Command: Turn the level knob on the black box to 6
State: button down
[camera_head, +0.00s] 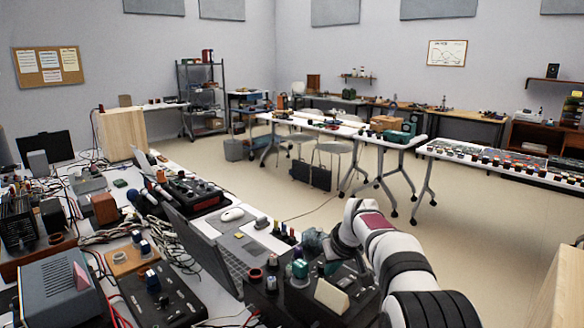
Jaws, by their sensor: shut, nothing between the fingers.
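A black box (290,307) stands at the bottom centre on the bench, partly behind my arm. It carries several knobs, among them a green-topped one (300,270), and a cream block (331,297) stands at its front. My gripper (328,266) points down over the back right of this box. It appears shut, and its fingertips are small and dark here. I cannot tell whether they touch a knob. A second black box (180,308) with a blue-topped knob (152,281) lies at the lower left. No label or scale is legible, so I cannot tell which knob is the level knob or its setting.
An open laptop (205,250) stands left of the box under my gripper, with a white mouse (232,214) behind it. A grey-blue case (60,290), cables and electronics crowd the bench's left. Open floor (480,250) lies right of my arm.

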jog(key=shift+s+a, duration=0.1)
jog(key=shift+a, duration=0.15)
jog(key=shift+a, duration=0.5)
jog(key=shift+a, duration=0.1)
jog(key=shift+s, duration=0.1)
jog(key=shift+s, duration=0.35)
jog(key=shift+r, duration=3)
jog(key=shift+w+d+f, duration=0.15)
jog(key=shift+d+f, duration=0.2)
jog(key=shift+f, duration=0.65)
jog(key=shift+w+d+f, duration=0.1)
jog(key=shift+d+f, duration=0.3)
jog(key=shift+f, duration=0.6)
jog(key=shift+w+d+f, duration=0.15)
jog(key=shift+d+f, duration=0.2)
jog(key=shift+f, duration=0.65)
jog(key=shift+w+a, duration=0.2)
jog(key=shift+w, duration=0.05)
